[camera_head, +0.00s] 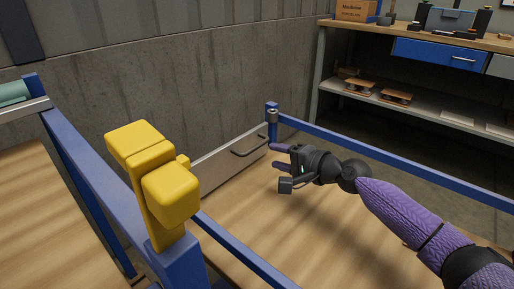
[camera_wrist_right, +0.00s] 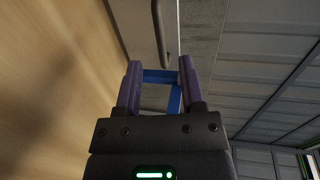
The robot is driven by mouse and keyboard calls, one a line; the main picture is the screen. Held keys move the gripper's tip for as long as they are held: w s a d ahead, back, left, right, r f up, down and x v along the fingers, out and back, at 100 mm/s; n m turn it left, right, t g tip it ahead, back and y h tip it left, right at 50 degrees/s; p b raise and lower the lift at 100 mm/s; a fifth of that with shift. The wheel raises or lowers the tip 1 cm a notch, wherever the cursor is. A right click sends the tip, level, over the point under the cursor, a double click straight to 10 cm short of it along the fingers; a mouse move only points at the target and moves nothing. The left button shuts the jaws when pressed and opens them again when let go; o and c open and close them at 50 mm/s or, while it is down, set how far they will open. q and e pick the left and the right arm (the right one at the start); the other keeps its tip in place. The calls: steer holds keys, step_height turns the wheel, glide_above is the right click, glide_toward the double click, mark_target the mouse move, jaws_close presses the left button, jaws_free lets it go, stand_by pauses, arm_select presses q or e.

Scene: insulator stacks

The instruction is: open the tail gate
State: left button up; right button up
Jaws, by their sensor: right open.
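The tail gate (camera_head: 218,168) is a grey panel at the far end of a wooden deck, between blue frame posts. It stands upright and looks closed. A dark bar handle (camera_head: 250,146) is on it, near its right end, and shows at the top of the right wrist view (camera_wrist_right: 160,32). A small metal fitting (camera_head: 272,114) tops the blue post beside the gate. My right gripper (camera_head: 277,157) is open and empty, just right of the handle and apart from it. In the wrist view its two purple fingers (camera_wrist_right: 160,66) are spread below the handle's end. My left gripper is out of view.
A yellow block-shaped part (camera_head: 158,185) sits on the near blue post. A blue rail (camera_head: 400,158) runs along the right side of the deck (camera_head: 285,215). A workbench (camera_head: 385,34) stands behind, beside a concrete wall (camera_head: 200,105).

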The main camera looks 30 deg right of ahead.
mark_target(253, 151)
steer(key=b+x, duration=0.1)
steer(key=x, duration=0.1)
steer(key=b+x, duration=0.1)
steer(key=x, duration=0.1)
steer(key=b+x, duration=0.1)
steer(key=x, duration=0.1)
steer(key=shift+a+f, duration=0.1)
steer(key=shift+f, duration=0.3)
steer(key=shift+b+x, duration=0.5)
steer(key=shift+x, duration=0.35)
steer(key=shift+w+a+r, duration=0.15)
steer(key=shift+w+r, duration=0.1)
steer(key=shift+w, duration=0.1)
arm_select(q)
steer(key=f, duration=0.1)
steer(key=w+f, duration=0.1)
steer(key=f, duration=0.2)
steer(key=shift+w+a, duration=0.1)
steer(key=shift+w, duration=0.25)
arm_select(e)
steer(key=shift+c, duration=0.4)
jaws_close()
